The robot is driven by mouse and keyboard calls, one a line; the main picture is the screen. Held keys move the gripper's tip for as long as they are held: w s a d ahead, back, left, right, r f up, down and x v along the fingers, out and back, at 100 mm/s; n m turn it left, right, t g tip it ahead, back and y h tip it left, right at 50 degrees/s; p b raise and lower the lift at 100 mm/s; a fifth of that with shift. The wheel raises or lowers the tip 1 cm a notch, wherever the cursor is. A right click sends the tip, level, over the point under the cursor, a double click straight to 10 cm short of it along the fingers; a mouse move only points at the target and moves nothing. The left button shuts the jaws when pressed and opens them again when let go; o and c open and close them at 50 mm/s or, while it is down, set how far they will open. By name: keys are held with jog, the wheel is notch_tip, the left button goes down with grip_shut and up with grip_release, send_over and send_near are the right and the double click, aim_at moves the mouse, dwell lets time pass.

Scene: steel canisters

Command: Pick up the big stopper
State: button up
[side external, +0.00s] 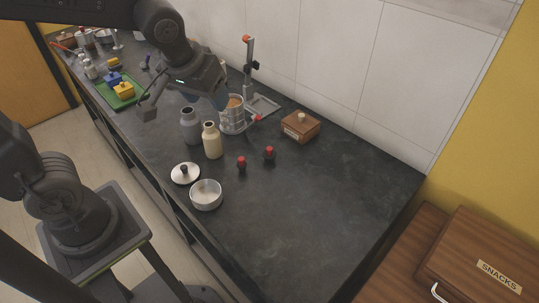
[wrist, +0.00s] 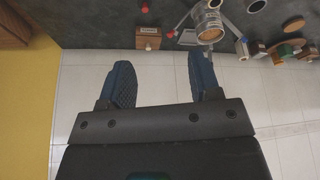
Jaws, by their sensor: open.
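A metal canister (side external: 232,126) stands near the wall, with an orange-tan round top (side external: 235,102). I cannot tell whether that top is the big stopper or the contents. The canister also shows in the wrist view (wrist: 210,36) near the top edge. A brown disc (wrist: 293,24) lies at the upper right there and may be a stopper. My gripper (side external: 185,105) is open, above the counter beside the canister and the bottles. In the wrist view its blue fingers (wrist: 162,76) are wide apart with nothing between them.
A metal stand (side external: 250,65) rises behind. The counter's right end is clear.

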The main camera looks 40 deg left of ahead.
jog(key=w+d+f+n+g+y, duration=0.1)
jog(key=w+f+n, duration=0.2)
jog(key=w+f, duration=0.4)
jog(key=n, duration=0.2)
send_near(269, 148)
jog(key=shift+y, duration=0.4)
jog(key=x, duration=0.3)
jog(key=d+x, duration=0.1)
jog(key=x, duration=0.1)
jog(key=shift+w+f, duration=0.35)
jog(key=shift+f, duration=0.15)
jog(key=shift+x, duration=3)
jog(key=shift+s+a, duration=0.2)
jog(key=c, duration=0.7)
